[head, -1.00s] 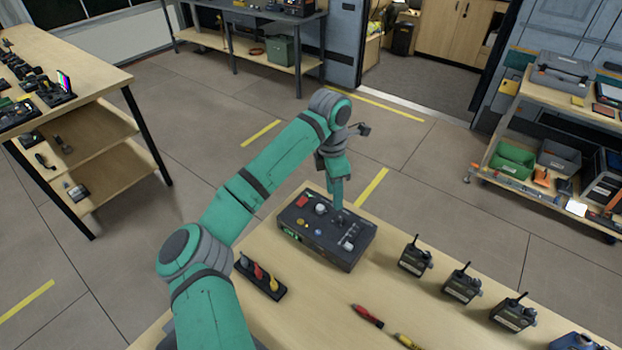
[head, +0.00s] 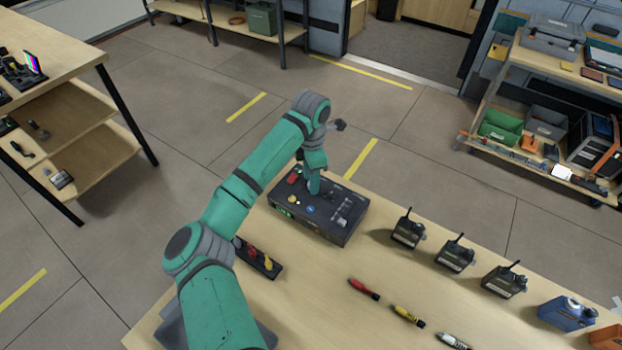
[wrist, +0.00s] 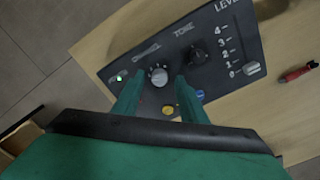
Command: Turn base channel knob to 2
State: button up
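The dark base unit (head: 335,228) lies on the wooden table's far end. In the wrist view its panel (wrist: 222,68) shows a light grey channel knob (wrist: 158,75) under the word CHANNEL, and a black tone knob (wrist: 195,54) beside it. My gripper (wrist: 157,80) is open, its two green fingers on either side of the channel knob with gaps to it. In the head view my gripper (head: 313,189) is low over the panel and hides the channel knob. The knob's pointer and numbers are too small to read.
The panel also has a level slider (wrist: 251,68), a yellow button (wrist: 168,110), a blue button (wrist: 199,94) and a lit green light (wrist: 120,77). Several radios (head: 455,255), a red screwdriver (head: 364,288) and a dark tool holder (head: 240,262) are on the table.

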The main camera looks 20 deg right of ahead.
jog(key=shift+f, duration=0.25)
grip_shut()
jog(key=shift+r+m, duration=0.1)
jog(key=shift+m, duration=0.2)
jog(key=m, duration=0.3)
jog(key=shift+w+a, duration=0.1)
jog(key=shift+w, duration=0.1)
jog(key=shift+d+m, duration=0.2)
jog(key=shift+m, duration=1.8)
jog(key=shift+s, duration=0.15)
